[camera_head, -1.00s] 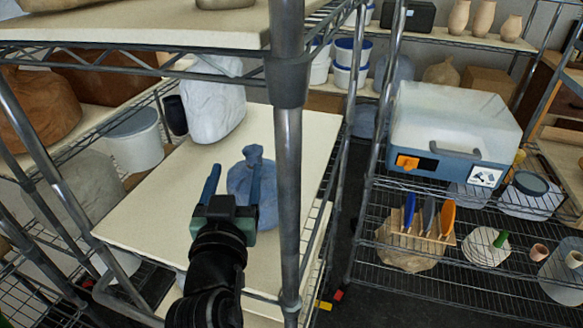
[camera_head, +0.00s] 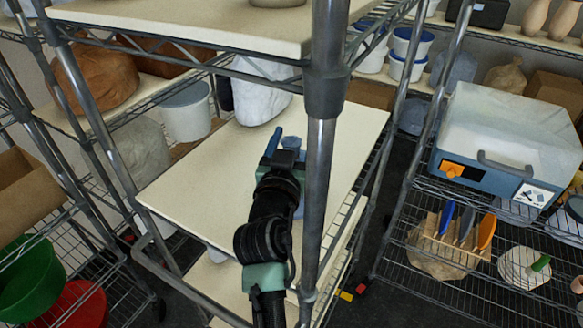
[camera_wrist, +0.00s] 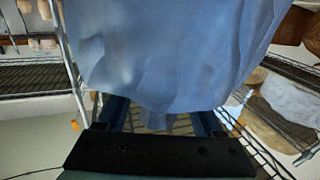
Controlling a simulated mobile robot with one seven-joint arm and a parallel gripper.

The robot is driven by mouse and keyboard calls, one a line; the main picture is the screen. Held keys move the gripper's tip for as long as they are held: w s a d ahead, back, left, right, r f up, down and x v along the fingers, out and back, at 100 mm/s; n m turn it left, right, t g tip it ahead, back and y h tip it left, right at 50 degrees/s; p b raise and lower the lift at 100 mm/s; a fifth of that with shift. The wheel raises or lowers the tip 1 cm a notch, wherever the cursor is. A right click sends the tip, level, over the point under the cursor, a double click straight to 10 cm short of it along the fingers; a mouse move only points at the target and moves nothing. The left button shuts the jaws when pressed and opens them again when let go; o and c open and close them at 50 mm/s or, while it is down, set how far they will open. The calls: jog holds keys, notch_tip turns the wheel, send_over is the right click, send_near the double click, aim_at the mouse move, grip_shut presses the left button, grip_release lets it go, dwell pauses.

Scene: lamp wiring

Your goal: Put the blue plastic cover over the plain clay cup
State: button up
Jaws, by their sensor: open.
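The blue plastic cover (camera_head: 292,143) is on the cream shelf board, mostly hidden behind my gripper and a metal post in the head view. In the wrist view the cover (camera_wrist: 170,50) fills the upper middle, and its narrower end hangs between my fingers. My gripper (camera_head: 284,138) is open at the cover, with one finger on its left side; the other finger is hard to make out in the head view. The wrist view shows both fingers (camera_wrist: 160,118) apart. A small clay-coloured cup (camera_head: 578,285) is cut off at the right edge; I cannot tell whether it is the plain clay cup.
An upright metal post (camera_head: 322,150) stands close beside my gripper. A white wrapped bundle (camera_head: 258,98) stands behind it on the board (camera_head: 205,165). Green (camera_head: 25,285) and red tubs are lower left.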

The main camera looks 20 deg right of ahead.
grip_shut()
dwell(0.4)
jog(key=shift+r, duration=0.1)
